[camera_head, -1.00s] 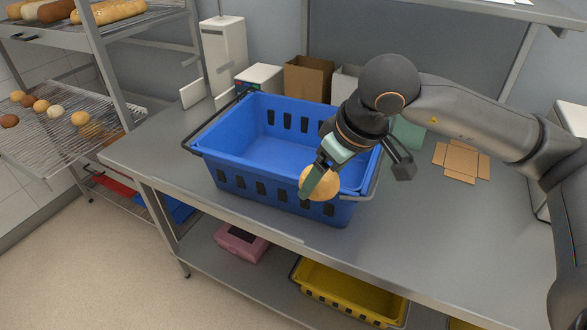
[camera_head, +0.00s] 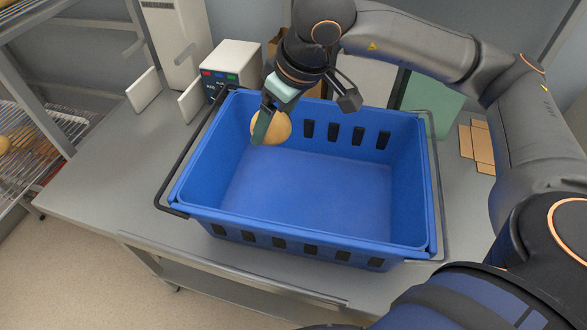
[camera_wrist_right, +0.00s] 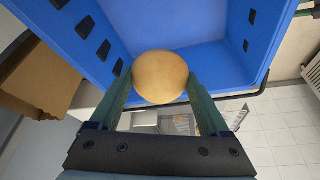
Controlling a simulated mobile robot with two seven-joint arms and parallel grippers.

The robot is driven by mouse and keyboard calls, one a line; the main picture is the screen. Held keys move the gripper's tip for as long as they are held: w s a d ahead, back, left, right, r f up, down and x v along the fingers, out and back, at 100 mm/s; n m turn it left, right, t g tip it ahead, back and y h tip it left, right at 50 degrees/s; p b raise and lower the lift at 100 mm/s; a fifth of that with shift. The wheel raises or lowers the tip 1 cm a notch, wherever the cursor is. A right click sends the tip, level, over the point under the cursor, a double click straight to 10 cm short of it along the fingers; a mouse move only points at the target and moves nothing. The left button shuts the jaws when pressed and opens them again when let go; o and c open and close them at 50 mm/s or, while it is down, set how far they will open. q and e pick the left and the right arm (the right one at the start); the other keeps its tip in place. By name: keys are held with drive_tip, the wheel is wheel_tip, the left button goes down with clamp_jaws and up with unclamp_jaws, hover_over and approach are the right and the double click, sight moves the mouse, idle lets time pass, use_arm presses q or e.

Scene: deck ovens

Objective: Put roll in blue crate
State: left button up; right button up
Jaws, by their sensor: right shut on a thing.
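A round golden-brown roll (camera_head: 273,129) is held in my right gripper (camera_head: 265,122), which is shut on it. In the head view the roll shows over the back left part of the blue crate (camera_head: 310,250). The right wrist view shows the roll (camera_wrist_right: 160,77) between the two green fingers (camera_wrist_right: 160,92), with the blue crate's walls (camera_wrist_right: 235,42) around and beyond it. The visible crate floor is bare. I cannot tell the exact height of the roll over the floor. My left gripper is not in view.
The crate stands on a grey metal table (camera_head: 100,205). Behind it are a white box with coloured buttons (camera_head: 232,68) and a green box (camera_head: 433,106). Flat brown cardboard (camera_head: 478,146) lies to the right. A wire rack (camera_head: 32,140) stands at the left.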

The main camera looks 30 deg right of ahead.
wheel_tip(320, 180, down, 4)
drive_tip(key=shift+w+r+b, duration=0.15)
drive_tip(key=shift+r+b, duration=0.1)
drive_tip(key=shift+b, duration=0.2)
wheel_tip(320, 180, down, 4)
drive_tip(key=s+b, duration=0.1)
hover_over(274, 190)
drive_tip(key=s, duration=0.2)
drive_tip(key=f, duration=0.5)
drive_tip(key=shift+w+d+f, duration=0.15)
drive_tip(key=shift+w+d, duration=0.05)
drive_tip(key=shift+d, duration=0.1)
wheel_tip(274, 190, down, 4)
drive_tip(key=shift+w+f, duration=0.1)
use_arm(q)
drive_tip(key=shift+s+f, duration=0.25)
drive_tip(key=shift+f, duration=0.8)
use_arm(e)
drive_tip(key=shift+f, duration=0.15)
drive_tip(key=o, duration=1.2)
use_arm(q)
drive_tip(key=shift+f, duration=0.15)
